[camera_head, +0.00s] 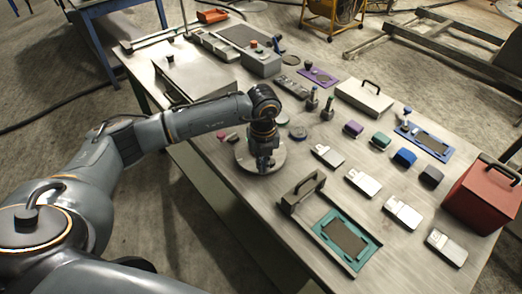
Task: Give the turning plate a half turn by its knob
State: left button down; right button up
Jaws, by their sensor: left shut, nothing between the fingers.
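The turning plate (243,160) is a round light-grey disc on the metal table, near the middle of the camera_head view. My left gripper (263,168) points down over the plate, its fingers shut with nothing between them. It covers much of the plate's middle. I cannot make out the knob; it may be hidden behind the gripper. I cannot tell whether the fingertips touch the plate. My right gripper is not in view.
Several small boxes fill the right side, with a red box (484,195) at the edge. Bare table lies in front of the plate.

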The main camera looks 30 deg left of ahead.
pick_arm(q)
jog(key=shift+d+f, duration=0.1)
jog(key=shift+f, duration=0.1)
jog(key=shift+w+d, duration=0.2)
jog(key=shift+d, duration=0.1)
dwell(0.4)
jog(key=shift+w+d+b, duration=0.3)
jog(key=shift+d+b, duration=0.05)
jog(key=shift+b, duration=0.05)
jog(key=shift+w+d, duration=0.1)
jog(key=shift+w, duration=0.05)
jog(key=shift+w+d, duration=0.25)
jog(key=shift+w+b, duration=0.1)
jog(key=shift+b, duration=0.25)
